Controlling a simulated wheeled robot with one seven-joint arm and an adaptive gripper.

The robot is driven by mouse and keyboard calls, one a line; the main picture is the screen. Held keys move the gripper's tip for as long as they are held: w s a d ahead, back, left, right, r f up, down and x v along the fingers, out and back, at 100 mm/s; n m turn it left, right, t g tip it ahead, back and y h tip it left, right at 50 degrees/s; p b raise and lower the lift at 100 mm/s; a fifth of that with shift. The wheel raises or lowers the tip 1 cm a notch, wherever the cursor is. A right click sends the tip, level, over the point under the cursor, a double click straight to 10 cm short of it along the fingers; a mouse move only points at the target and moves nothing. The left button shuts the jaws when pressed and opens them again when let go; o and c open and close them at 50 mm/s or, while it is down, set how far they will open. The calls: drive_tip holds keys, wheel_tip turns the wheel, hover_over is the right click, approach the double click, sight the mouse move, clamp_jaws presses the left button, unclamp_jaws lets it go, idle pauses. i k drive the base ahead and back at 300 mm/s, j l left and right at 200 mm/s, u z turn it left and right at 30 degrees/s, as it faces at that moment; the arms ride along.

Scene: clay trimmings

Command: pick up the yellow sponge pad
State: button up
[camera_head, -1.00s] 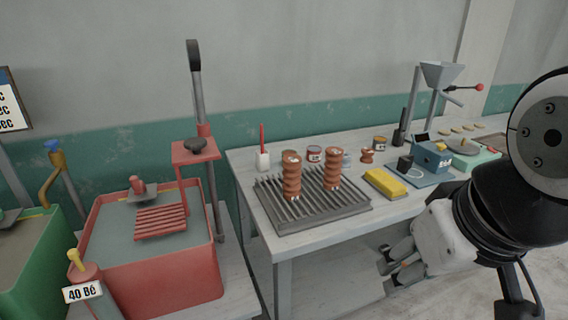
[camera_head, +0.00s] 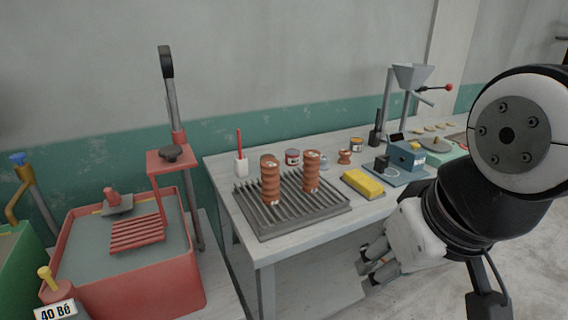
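The yellow sponge pad (camera_head: 362,184) lies flat on the light grey table (camera_head: 318,236), right of the ribbed rack and near the front edge. My gripper (camera_head: 366,272) is in front of the table, lower than its top and apart from the sponge. Its two fingers point left and show a gap between them, with nothing seen in it. My arm fills the right side of the view.
Two brown ribbed clay pieces (camera_head: 270,180) stand on the dark rack (camera_head: 290,205). A blue box (camera_head: 407,157) on a blue board stands right of the sponge. Small cans (camera_head: 292,157) are behind. A red tub (camera_head: 130,270) is at left.

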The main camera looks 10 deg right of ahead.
sight(371, 188)
drive_tip(key=i+l+z, duration=0.2)
drive_tip(key=i+l, duration=0.2)
drive_tip(key=i+l+z, duration=0.25)
drive_tip(key=i, duration=0.35)
drive_tip(key=i+l+z, duration=0.2)
drive_tip(key=i, duration=0.3)
